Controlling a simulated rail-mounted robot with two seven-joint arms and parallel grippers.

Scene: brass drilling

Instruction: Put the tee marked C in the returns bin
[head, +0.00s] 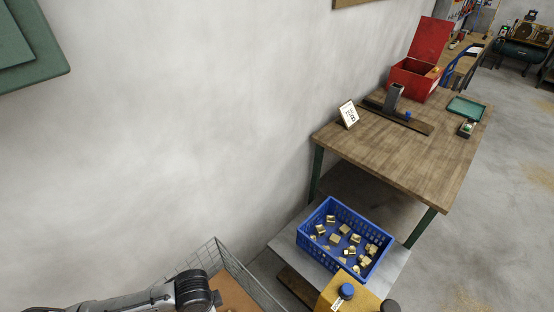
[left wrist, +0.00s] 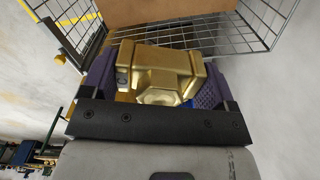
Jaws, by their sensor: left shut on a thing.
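My left gripper (left wrist: 158,82) is shut on a brass tee (left wrist: 165,68) in the left wrist view, with a purple-padded finger on either side. In the head view the wire basket (head: 232,260) is at the bottom, beside my left arm; the gripper's fingers are out of the picture. A blue crate (head: 312,243) holds several brass pieces on a low grey shelf. I cannot read any label naming the returns bin. My right gripper is not in view.
A wooden table (head: 400,160) stands behind the crate, bearing a small sign (head: 348,114), a dark upright fixture (head: 394,97), a red open box (head: 412,78) and a green tray (head: 466,108). A yellow block with a blue knob (head: 346,291) is at the bottom edge.

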